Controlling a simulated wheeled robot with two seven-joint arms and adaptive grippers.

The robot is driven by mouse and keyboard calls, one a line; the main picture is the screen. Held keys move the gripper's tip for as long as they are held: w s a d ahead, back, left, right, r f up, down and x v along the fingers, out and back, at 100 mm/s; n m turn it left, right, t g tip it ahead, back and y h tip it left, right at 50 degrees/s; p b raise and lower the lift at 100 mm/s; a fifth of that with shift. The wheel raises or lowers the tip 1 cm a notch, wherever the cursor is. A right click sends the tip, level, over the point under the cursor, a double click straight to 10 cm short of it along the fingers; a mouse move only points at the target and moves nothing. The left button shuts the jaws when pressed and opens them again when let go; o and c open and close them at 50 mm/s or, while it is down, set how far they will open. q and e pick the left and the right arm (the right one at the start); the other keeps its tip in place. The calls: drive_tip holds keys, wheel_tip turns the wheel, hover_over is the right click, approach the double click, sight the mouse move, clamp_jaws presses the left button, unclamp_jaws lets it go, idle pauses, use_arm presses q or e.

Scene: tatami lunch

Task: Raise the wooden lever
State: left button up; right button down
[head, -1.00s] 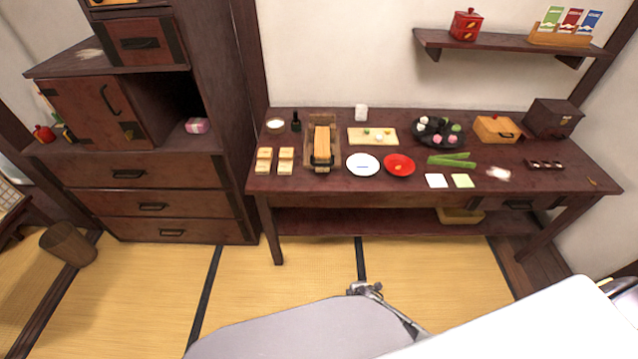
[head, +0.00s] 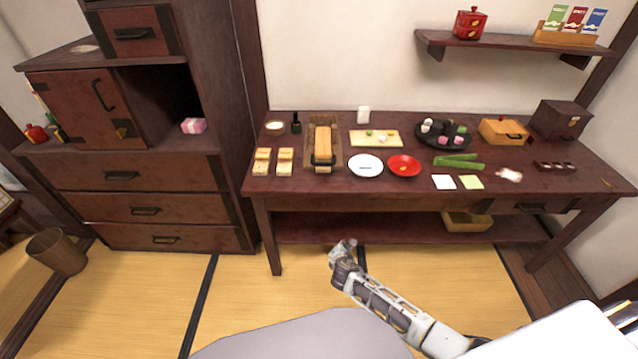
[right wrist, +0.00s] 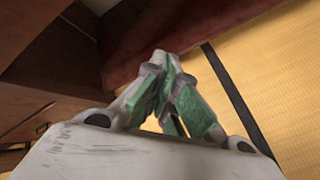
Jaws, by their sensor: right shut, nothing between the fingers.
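The wooden lever (head: 323,143) is a light wood bar with a dark handle at its front end, lying low along a darker wooden frame on the left part of the table. My right gripper (head: 341,247) is in front of the table and below its top, well apart from the lever. In the right wrist view its green-padded fingers (right wrist: 170,65) are together with nothing between them. The lever cannot be made out in the right wrist view. My left gripper is not in view.
The dark red table (head: 225,190) carries small wooden blocks (head: 284,160) left of the lever, and a white plate (head: 366,165) and red plate (head: 404,166) to its right. The table's front edge lies between my right gripper and the lever. The tatami floor (head: 270,300) is clear.

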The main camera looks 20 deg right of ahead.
use_arm(q)
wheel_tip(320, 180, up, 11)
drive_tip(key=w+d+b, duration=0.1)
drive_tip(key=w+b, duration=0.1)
drive_tip(key=b, duration=1)
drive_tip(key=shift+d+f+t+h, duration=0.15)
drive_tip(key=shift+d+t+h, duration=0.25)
use_arm(e)
drive_tip(key=w+a+r+n+t, duration=0.2)
drive_tip(key=r+n, duration=0.1)
drive_tip(key=r, duration=0.4)
drive_tip(key=w+a+r+n+t+h, duration=0.1)
drive_tip(key=w+a+r+n+t, duration=0.1)
drive_tip(key=r, duration=0.6)
drive_tip(key=w+a+r+n+t+h, duration=0.1)
drive_tip(key=w+a+r+n+t, duration=0.1)
drive_tip(key=r, duration=0.6)
drive_tip(key=shift+a+n+t, duration=0.35)
drive_tip(key=shift+n+t, duration=0.45)
drive_tip(key=shift+n, duration=0.3)
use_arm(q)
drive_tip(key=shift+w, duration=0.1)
use_arm(e)
drive_tip(key=shift+w, duration=0.15)
